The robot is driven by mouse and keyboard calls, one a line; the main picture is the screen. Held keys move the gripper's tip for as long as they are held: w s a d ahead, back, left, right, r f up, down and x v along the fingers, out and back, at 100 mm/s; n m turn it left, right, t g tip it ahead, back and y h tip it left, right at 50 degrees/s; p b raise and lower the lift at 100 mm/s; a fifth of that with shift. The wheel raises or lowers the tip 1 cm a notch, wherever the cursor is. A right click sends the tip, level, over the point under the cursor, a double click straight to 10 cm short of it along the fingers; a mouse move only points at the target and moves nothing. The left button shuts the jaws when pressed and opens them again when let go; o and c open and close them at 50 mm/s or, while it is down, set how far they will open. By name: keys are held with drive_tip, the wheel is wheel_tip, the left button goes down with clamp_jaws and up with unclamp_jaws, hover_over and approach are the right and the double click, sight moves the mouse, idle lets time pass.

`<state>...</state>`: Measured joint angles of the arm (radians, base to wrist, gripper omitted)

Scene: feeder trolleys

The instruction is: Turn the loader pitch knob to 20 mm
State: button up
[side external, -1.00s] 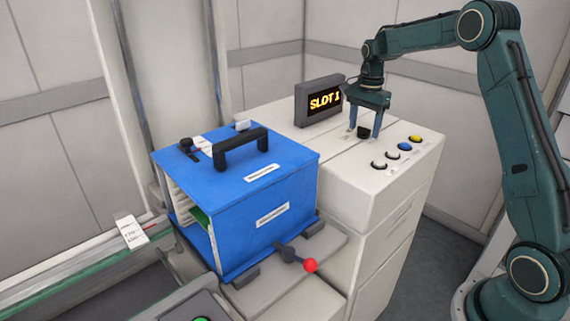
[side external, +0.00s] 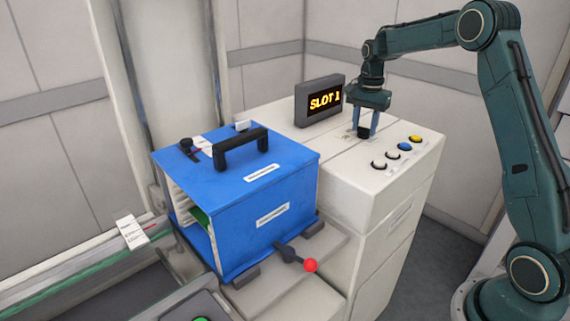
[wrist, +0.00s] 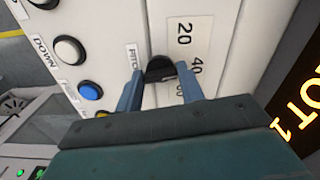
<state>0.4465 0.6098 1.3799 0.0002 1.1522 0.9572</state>
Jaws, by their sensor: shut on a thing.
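The pitch knob is a small black knob (side external: 364,133) on top of the white cabinet. It also shows in the wrist view (wrist: 159,68) beside a "PITCH" label (wrist: 133,57). A scale plate (wrist: 184,42) next to it shows "20" and "40", and a further number is partly hidden by a finger. My gripper (side external: 365,125) points down with its two blue-grey fingers shut on the knob, one on each side. In the wrist view my gripper (wrist: 158,74) hides part of the knob, and I cannot tell which mark its pointer faces.
A display (side external: 320,102) reading "SLOT 1" stands behind the knob. Blue (side external: 404,146), yellow (side external: 415,139) and white buttons sit in front. A blue magazine (side external: 240,195) with a black handle stands at left, with a red-tipped lever (side external: 309,265) below it.

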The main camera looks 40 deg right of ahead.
sight(365, 128)
drive_tip(key=n, duration=0.4)
drive_tip(key=shift+s+n, duration=0.1)
drive_tip(key=shift+n, duration=1.9)
drive_tip(key=o, duration=1)
drive_tip(key=shift+r, duration=0.15)
wheel_tip(365, 128, up, 14)
drive_tip(key=shift+f, duration=0.2)
